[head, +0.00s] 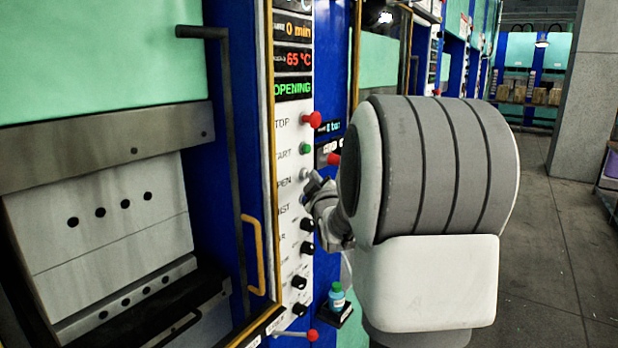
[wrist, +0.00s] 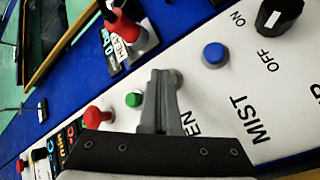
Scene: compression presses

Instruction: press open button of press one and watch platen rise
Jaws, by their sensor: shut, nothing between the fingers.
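Press one's control panel (head: 290,230) shows a green OPENING on its display (head: 292,88), below 0 min and 65 °C. My gripper (head: 314,182) is shut and empty, with its tips at the pale grey open button (head: 305,174). In the wrist view my gripper (wrist: 161,76) overlaps that area, and the grey button (wrist: 176,77) shows just beside the tips. I cannot tell whether they touch it. The OPEN label is partly covered by my fingers. At the left, a press with metal plates (head: 110,210) with holes has a dark gap beneath; platen motion cannot be judged.
The red stop button (head: 312,120) and green start button (head: 306,148) sit above the open button. A blue mist button (wrist: 213,53) and black knobs (head: 307,248) are close by. A yellow handle (head: 254,256) and small bottle (head: 337,295) are nearby. The aisle floor (head: 550,240) is clear.

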